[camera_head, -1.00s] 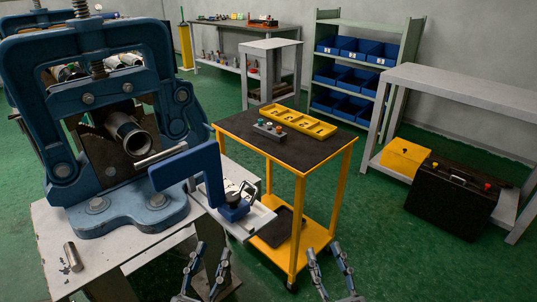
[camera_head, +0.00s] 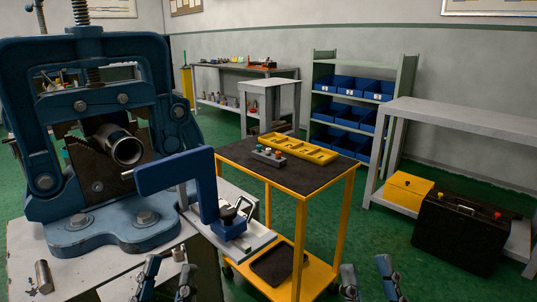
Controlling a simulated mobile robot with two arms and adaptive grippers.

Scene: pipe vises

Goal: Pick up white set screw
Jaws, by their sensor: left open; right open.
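No white set screw can be made out with certainty. A small grey block (camera_head: 268,158) on the yellow cart's dark top holds several tiny coloured pieces, some pale, too small to identify. My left gripper (camera_head: 165,278) is open and empty at the bottom, in front of the bench with the blue pipe vise (camera_head: 115,225). My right gripper (camera_head: 370,281) is open and empty at the bottom, right of the yellow cart (camera_head: 300,190). Both grippers are well apart from the block and partly cut off by the lower edge.
A yellow compartment tray (camera_head: 300,148) lies behind the grey block. A metal cylinder (camera_head: 43,277) stands on the bench.

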